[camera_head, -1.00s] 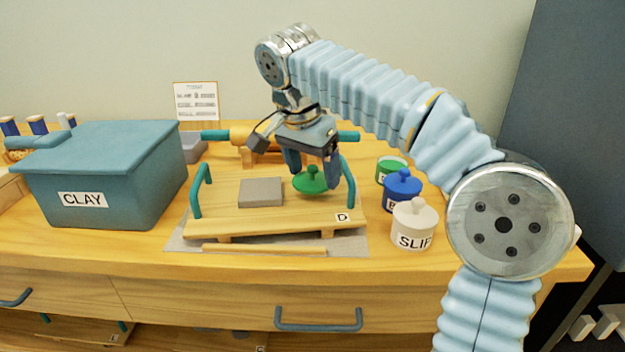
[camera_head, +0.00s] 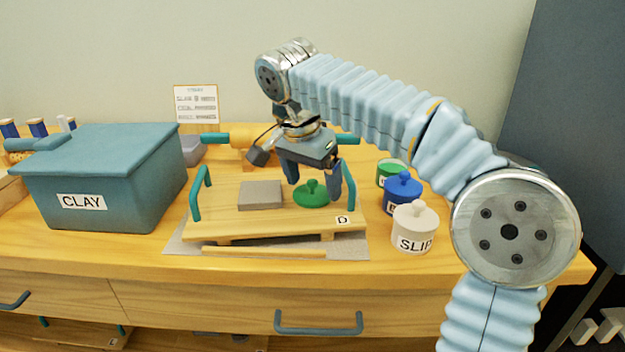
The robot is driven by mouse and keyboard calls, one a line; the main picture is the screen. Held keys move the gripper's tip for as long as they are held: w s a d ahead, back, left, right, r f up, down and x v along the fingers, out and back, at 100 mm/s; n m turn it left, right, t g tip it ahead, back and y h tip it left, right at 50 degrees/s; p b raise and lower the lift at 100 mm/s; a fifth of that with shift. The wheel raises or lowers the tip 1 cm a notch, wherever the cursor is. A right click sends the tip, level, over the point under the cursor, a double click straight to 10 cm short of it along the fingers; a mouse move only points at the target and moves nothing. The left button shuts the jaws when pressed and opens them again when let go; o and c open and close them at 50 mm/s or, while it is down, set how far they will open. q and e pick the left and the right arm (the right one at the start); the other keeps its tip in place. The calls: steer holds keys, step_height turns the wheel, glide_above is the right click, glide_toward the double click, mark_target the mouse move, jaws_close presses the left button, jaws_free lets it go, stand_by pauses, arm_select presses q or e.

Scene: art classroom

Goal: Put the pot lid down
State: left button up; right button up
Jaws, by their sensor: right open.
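The green pot lid (camera_head: 311,195) with a round knob lies on the wooden board (camera_head: 262,222) marked D, right of a grey slab (camera_head: 261,195). My right gripper (camera_head: 315,190) is open, its two blue fingers on either side of the lid and just behind it. The open green pot (camera_head: 390,172) stands right of the board, behind a blue lidded pot (camera_head: 402,193) and a white lidded pot (camera_head: 414,227) labelled SLIP. My left gripper is not in view.
A teal CLAY bin (camera_head: 105,178) stands at the left. The board's teal handles (camera_head: 196,195) rise at both ends. A small sign (camera_head: 196,103) stands at the back.

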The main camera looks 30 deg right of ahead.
mark_target(302, 201)
steer(key=p+v, duration=0.3)
steer(key=v, duration=0.8)
steer(key=shift+r, duration=0.3)
steer(key=shift+s, duration=0.1)
